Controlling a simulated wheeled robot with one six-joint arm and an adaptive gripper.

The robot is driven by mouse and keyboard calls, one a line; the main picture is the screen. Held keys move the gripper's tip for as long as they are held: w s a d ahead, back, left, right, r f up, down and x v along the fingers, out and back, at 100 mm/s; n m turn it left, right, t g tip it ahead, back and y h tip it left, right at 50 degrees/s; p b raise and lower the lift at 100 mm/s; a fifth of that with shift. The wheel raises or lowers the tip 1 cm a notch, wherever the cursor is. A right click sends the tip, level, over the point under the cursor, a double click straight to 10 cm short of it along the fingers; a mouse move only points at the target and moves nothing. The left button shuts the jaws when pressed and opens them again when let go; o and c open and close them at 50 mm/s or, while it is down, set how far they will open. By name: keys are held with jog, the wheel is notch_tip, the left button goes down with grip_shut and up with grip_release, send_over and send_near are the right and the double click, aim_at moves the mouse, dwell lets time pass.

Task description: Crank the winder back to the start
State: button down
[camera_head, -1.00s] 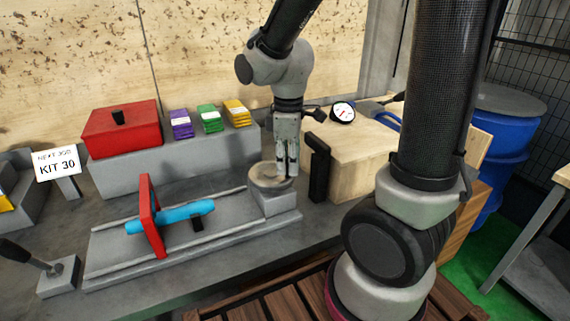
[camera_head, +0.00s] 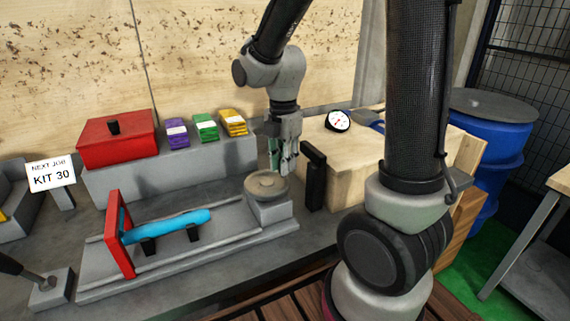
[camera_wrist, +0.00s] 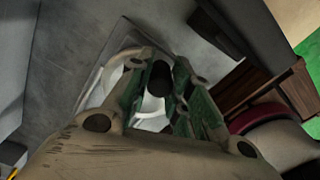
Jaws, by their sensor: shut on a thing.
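The winder (camera_head: 266,186) is a round pale disc on a grey block at the right end of a grey slide bed (camera_head: 185,258). My gripper (camera_head: 281,172) points down over the disc's back right part, shut on the winder's dark knob (camera_wrist: 160,78), which shows between the green-lined fingers in the wrist view. The fingers mostly hide the knob in the head view. A red frame (camera_head: 119,236) stands upright near the left end of the bed. A blue cylinder (camera_head: 170,226) rests on dark supports, its left end at the frame's opening.
A black upright post (camera_head: 313,180) stands close right of my gripper. Behind are a red box (camera_head: 117,143) and purple, green and yellow packs on a grey ledge. A dial gauge (camera_head: 337,120) sits on the wooden block at right. A lever (camera_head: 25,275) stands front left.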

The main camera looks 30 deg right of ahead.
aim_at(262, 171)
jog(key=n, duration=0.1)
jog(key=w+n, duration=0.1)
jog(key=n, duration=0.1)
jog(key=w+n, duration=0.1)
jog(key=shift+a+n, duration=0.25)
jog(key=shift+n, duration=0.05)
jog(key=n, duration=0.2)
jog(key=w+a+n, duration=0.1)
jog(key=shift+w+n, duration=0.1)
jog(key=shift+n, duration=0.3)
jog(key=n, duration=0.2)
jog(key=w+a+n, duration=0.1)
jog(key=n, duration=0.1)
jog(key=shift+a, duration=0.2)
jog(key=shift+w+a+n, duration=0.1)
jog(key=shift+a+n, duration=0.2)
jog(key=shift+n, duration=0.45)
jog(key=shift+a+n, duration=0.25)
jog(key=shift+n, duration=0.5)
jog(key=c, duration=1.3)
grip_release()
jog(key=shift+a, duration=0.1)
